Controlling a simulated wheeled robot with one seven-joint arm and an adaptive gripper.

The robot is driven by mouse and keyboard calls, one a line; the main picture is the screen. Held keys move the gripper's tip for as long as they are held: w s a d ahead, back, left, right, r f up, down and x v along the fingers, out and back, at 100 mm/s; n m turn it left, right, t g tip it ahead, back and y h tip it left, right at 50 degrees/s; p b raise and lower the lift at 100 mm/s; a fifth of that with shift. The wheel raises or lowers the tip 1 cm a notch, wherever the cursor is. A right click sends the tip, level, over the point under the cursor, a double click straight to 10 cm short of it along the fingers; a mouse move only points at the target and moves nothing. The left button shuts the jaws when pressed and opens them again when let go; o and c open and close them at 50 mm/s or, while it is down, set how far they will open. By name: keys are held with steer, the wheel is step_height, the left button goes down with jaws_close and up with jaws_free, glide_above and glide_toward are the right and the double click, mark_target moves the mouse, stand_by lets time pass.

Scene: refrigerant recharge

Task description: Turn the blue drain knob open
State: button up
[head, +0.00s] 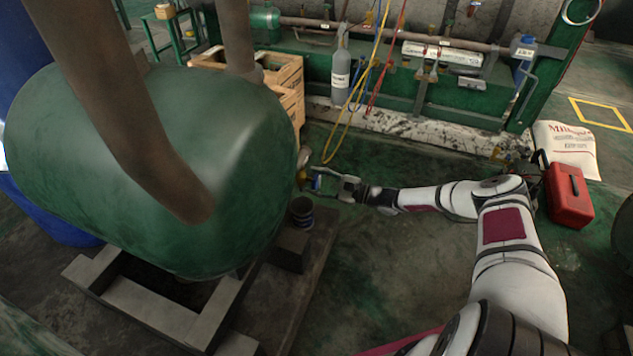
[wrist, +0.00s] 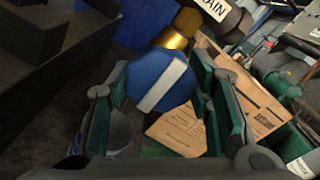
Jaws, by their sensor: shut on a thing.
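The blue drain knob (wrist: 160,80) has a white stripe across its face, which slants in the wrist view. It sits on a brass stem (wrist: 178,38) below a dark pipe with a white label (wrist: 213,8) that ends in "AIN". My gripper (wrist: 160,95) has one finger on each side of the knob and is shut on it. In the head view my gripper (head: 312,180) is at the right end of the large green tank (head: 200,140). The knob is too small there to make out clearly.
A small dark bucket (head: 301,212) stands below the gripper, beside the tank's base. Wooden crates (head: 290,85) stand behind the tank. A grey cylinder (head: 340,70) and hoses are at the back rack.

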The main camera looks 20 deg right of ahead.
steer(key=o, duration=1.1)
steer(key=shift+o, duration=0.2)
steer(key=shift+d, duration=0.1)
steer(key=v, duration=1.2)
